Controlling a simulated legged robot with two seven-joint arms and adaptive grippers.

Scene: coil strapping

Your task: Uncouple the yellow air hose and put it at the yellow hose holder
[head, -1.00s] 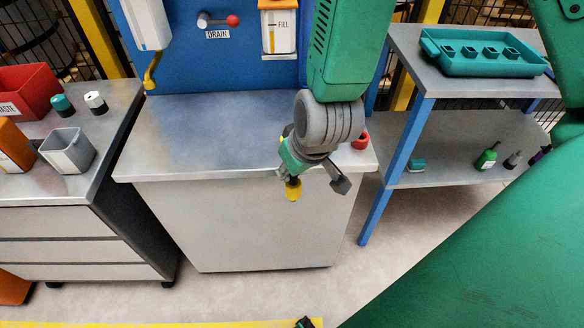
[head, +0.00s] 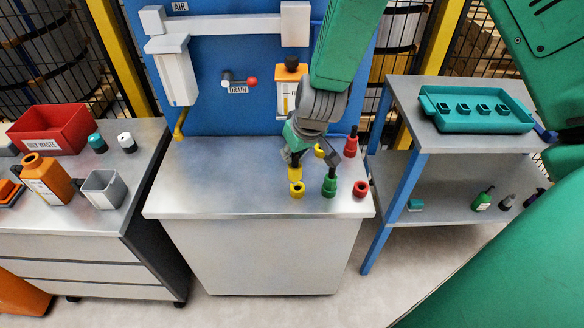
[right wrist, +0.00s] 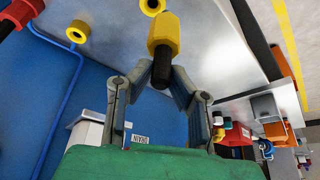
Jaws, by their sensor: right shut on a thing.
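My right gripper (head: 307,152) is over the steel bench top, fingers down. In the right wrist view its fingers (right wrist: 162,80) are closed on the dark end of the yellow hose coupling (right wrist: 163,36). The coupling's yellow body (head: 295,173) also shows below the gripper in the head view. The yellow hose holder (head: 297,189), a ring near the bench's front edge, appears just below the coupling; it also shows in the right wrist view (right wrist: 152,5), with a gap between. A yellow ring fitting (head: 319,150) sits behind, free of the coupling. My left gripper is not in view.
A green plug (head: 329,186) stands right of the yellow holder, then a red ring holder (head: 361,189). A red coupling (head: 351,145) stands behind. The bench top's left side (head: 215,185) is clear. A blue wall panel (head: 215,110) rises behind.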

